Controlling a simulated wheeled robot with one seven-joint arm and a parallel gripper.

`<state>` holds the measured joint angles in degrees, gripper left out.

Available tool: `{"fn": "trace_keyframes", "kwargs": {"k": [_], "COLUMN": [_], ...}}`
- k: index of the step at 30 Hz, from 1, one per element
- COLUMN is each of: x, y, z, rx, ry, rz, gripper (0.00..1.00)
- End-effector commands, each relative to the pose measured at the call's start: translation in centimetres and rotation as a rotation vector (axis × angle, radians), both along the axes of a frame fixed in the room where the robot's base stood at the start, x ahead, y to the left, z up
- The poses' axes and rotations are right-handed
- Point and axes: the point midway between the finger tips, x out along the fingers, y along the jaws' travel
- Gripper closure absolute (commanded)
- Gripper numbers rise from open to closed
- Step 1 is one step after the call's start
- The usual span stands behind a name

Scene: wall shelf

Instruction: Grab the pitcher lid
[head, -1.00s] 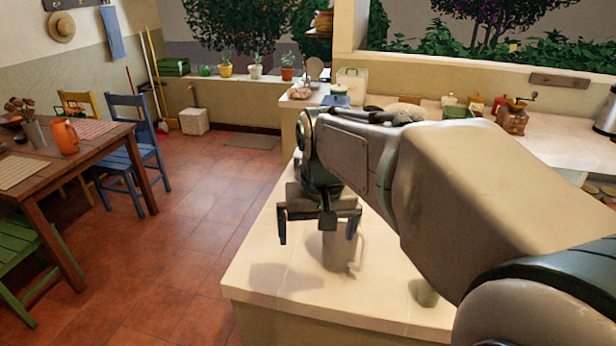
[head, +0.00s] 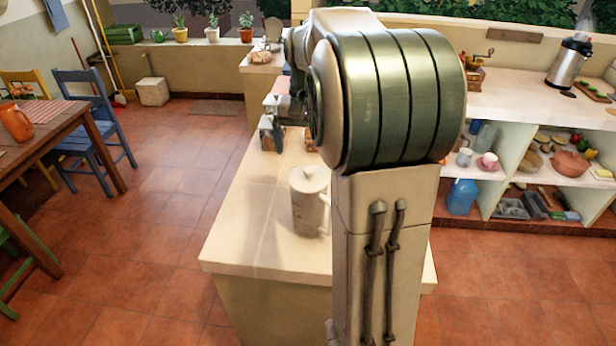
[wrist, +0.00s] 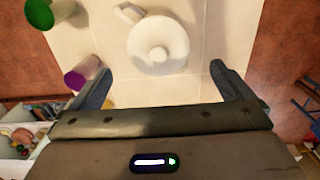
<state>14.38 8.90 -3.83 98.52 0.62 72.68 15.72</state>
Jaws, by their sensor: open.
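The white pitcher (head: 308,212) stands upright on the pale counter, with its round white lid (head: 311,179) on top. In the wrist view the lid (wrist: 158,43) is seen from above, its small round knob near the middle. The pitcher's handle (wrist: 127,13) sticks out to the upper left. My gripper (wrist: 160,72) is open and empty, with its fingers spread wide. The lid appears just beyond the fingertips, roughly centred between them and not touched.
A purple object (wrist: 78,76) is close by my left finger in the wrist view, and a green one (wrist: 39,13) lies farther up left. A shelf unit (head: 500,185) with dishes stands at right. The counter left of the pitcher is clear.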

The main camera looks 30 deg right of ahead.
Motion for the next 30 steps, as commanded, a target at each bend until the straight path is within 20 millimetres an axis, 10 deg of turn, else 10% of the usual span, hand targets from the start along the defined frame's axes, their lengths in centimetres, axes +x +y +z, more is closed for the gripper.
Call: {"fn": "trace_keyframes", "kwargs": {"k": [26,30], "x": [0.1,0.1], "y": [-0.5,-0.5], "z": [-7.3,-7.3], "rx": [0.0,0.0], "ry": [-0.002,-0.002], "rz": [0.0,0.0], "gripper": [0.0,0.31]}}
